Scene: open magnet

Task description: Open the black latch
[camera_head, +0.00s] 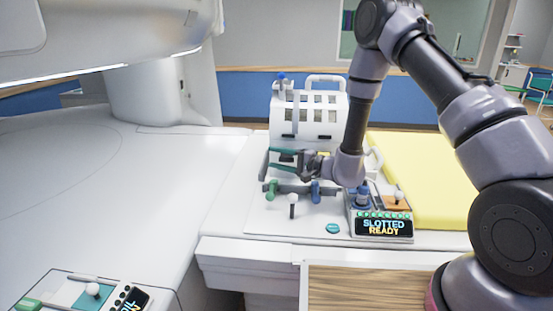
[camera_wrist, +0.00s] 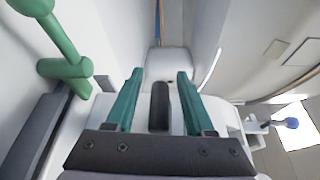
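My gripper (camera_head: 271,159) is open in front of the white slotted housing (camera_head: 318,110) in the head view. In the wrist view its two teal fingers (camera_wrist: 160,76) point away from the camera, spread apart. A black upright bar (camera_wrist: 159,106), which looks like the black latch, stands between them with a visible gap on each side. I cannot tell how deep it sits between the fingers. In the head view the fingers and wrist partly hide that area, so the latch is not clear there.
A green handle (camera_head: 272,189), a blue handle (camera_head: 315,190) and a white knob (camera_head: 292,199) stand in front of the housing. A control box (camera_head: 383,226) reads "SLOTTED READY". A yellow pad (camera_head: 430,195) lies right. The white surface (camera_head: 110,190) at left is mostly clear.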

